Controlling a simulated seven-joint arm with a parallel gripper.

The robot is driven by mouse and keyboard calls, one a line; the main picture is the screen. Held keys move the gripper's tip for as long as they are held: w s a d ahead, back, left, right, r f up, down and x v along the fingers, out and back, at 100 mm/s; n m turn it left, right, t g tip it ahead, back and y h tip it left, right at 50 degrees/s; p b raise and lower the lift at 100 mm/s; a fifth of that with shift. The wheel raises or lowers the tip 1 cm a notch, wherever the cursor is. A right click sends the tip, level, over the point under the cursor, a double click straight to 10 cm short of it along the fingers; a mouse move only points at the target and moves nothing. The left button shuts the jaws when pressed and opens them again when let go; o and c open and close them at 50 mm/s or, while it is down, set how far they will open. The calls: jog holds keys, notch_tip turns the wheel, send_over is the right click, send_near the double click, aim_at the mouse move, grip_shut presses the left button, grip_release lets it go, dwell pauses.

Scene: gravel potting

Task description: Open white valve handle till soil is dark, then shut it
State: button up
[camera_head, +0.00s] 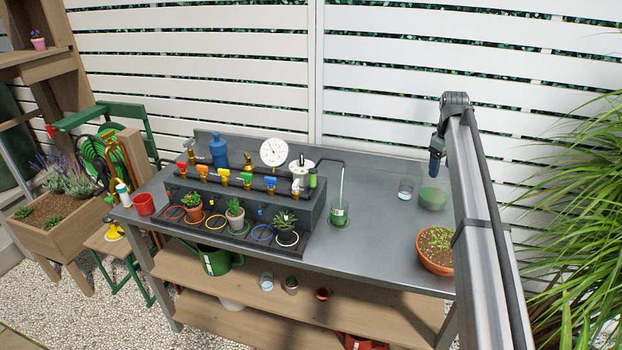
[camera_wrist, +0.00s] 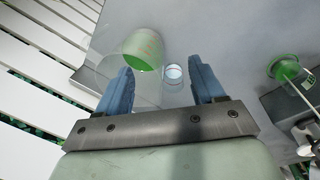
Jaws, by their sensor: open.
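My gripper (camera_head: 436,168) has blue fingers and hangs over the right end of the bench, well right of the valves. In the wrist view (camera_wrist: 162,85) its fingers are spread with nothing held between them. The white valve handle (camera_head: 298,184) is at the right end of the dark manifold, far from my gripper. A spiky potted plant (camera_head: 285,219) stands in front of it by the white ring (camera_head: 288,239). Its soil is too small to judge dark or light.
Red (camera_head: 182,169), yellow, green and blue handles line the manifold. A beaker with green in it (camera_head: 339,213) stands right of it. A small glass (camera_head: 405,189), a clear green container (camera_head: 433,199) and a terracotta bowl (camera_head: 436,266) are at the right.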

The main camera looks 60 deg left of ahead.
jog(key=s+a+r+n+g, duration=0.1)
jog(key=s+a+r+n, duration=0.15)
jog(key=s+a, duration=0.55)
jog(key=s+a+r+n, duration=0.2)
jog(key=s+a+r, duration=0.15)
jog(key=s, duration=0.75)
notch_tip(320, 180, up, 4)
jog(key=n, duration=0.4)
send_over(296, 182)
jog(key=shift+g, duration=0.3)
notch_tip(296, 182, down, 14)
jog(key=shift+a+r, duration=0.1)
jog(key=shift+r, duration=0.1)
jog(key=c, duration=1.1)
